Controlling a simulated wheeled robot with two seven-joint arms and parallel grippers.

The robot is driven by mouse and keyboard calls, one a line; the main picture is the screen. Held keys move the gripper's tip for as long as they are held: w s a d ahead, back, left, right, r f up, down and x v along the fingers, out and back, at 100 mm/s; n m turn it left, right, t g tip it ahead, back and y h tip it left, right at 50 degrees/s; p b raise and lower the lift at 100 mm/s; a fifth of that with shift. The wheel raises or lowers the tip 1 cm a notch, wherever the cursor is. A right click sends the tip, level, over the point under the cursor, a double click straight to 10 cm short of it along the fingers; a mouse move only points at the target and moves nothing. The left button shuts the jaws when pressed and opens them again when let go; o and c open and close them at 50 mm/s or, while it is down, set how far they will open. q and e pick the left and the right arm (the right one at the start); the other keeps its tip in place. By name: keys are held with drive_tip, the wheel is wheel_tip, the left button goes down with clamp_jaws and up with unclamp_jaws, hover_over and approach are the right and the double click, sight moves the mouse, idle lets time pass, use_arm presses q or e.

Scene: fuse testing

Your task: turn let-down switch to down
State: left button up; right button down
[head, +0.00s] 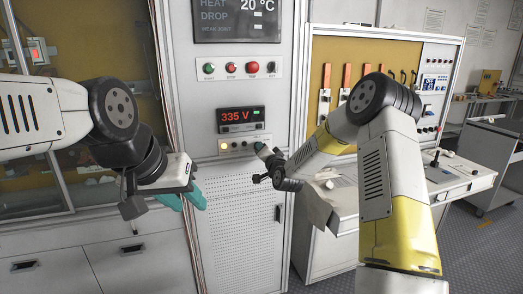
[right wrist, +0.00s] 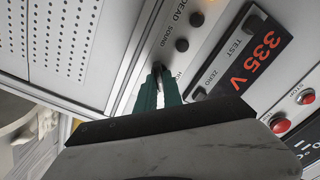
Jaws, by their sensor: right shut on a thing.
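My right gripper (right wrist: 158,86) is at the control strip under the red 335 V display (head: 236,117). Its green fingers are shut on the let-down switch (right wrist: 157,67), at the end of the row of small controls. The fingers mostly hide the switch, so I cannot tell its position. In the head view the right gripper (head: 263,149) reaches the strip's right end. My left gripper (head: 186,198) hangs in front of the lower cabinet at the left, its teal fingers apart and empty.
Two black knobs (right wrist: 182,45) sit beside the switch, with a lit lamp (head: 223,147) at the strip's left end. Red and green buttons (head: 252,67) are above the display. A perforated door (head: 240,200) lies below. A workbench (head: 460,178) stands at right.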

drive_tip(key=shift+d+m, duration=0.1)
drive_tip(key=shift+m, duration=0.9)
drive_tip(key=c, duration=1.5)
unclamp_jaws()
drive_tip(key=shift+v, duration=3.85)
